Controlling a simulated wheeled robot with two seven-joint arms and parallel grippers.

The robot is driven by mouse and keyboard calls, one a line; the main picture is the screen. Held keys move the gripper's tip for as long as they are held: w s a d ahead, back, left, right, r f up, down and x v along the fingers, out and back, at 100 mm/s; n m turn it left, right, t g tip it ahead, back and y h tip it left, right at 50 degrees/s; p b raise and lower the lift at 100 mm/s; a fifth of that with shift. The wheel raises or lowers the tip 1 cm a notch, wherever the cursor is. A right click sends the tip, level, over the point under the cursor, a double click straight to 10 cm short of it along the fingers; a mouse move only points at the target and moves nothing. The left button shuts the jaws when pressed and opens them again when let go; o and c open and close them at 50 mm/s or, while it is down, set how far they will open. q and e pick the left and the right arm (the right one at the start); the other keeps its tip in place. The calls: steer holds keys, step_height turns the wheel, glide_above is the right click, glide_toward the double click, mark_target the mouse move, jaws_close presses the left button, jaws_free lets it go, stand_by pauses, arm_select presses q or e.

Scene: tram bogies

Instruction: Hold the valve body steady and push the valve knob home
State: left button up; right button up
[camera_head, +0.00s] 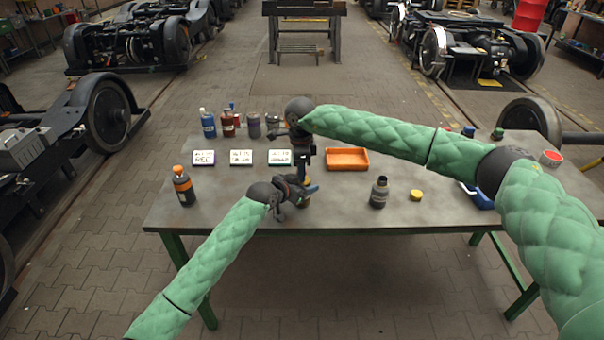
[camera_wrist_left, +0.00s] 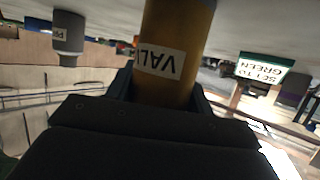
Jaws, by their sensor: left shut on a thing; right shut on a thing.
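The valve body is a yellow-brown cylinder (camera_wrist_left: 178,45) with a white label reading "VAL", upside down in the left wrist view. It stands between the fingers of my left gripper (camera_head: 300,191), which is shut on it. My right gripper (camera_head: 304,163) points down just above and behind the left one. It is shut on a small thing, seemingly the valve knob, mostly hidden. I cannot tell whether knob and body touch.
The table (camera_head: 250,215) holds a dark bottle with an orange cap (camera_head: 183,187), a grey bottle (camera_head: 379,193), a yellow cap (camera_head: 416,195) and an orange tray (camera_head: 347,165). White cards (camera_head: 241,157) and several bottles (camera_head: 208,124) stand behind.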

steer(key=o, duration=0.9)
steer(key=shift+s+a+r, duration=0.2)
steer(key=shift+a+r, duration=0.2)
steer(key=shift+r, duration=0.05)
steer(key=shift+c, duration=0.2)
steer(key=shift+o, duration=0.7)
step_height(320, 180, up, 11)
steer(key=shift+w+d+r, duration=0.15)
steer(key=shift+w+d, duration=0.05)
steer(key=shift+d, duration=0.15)
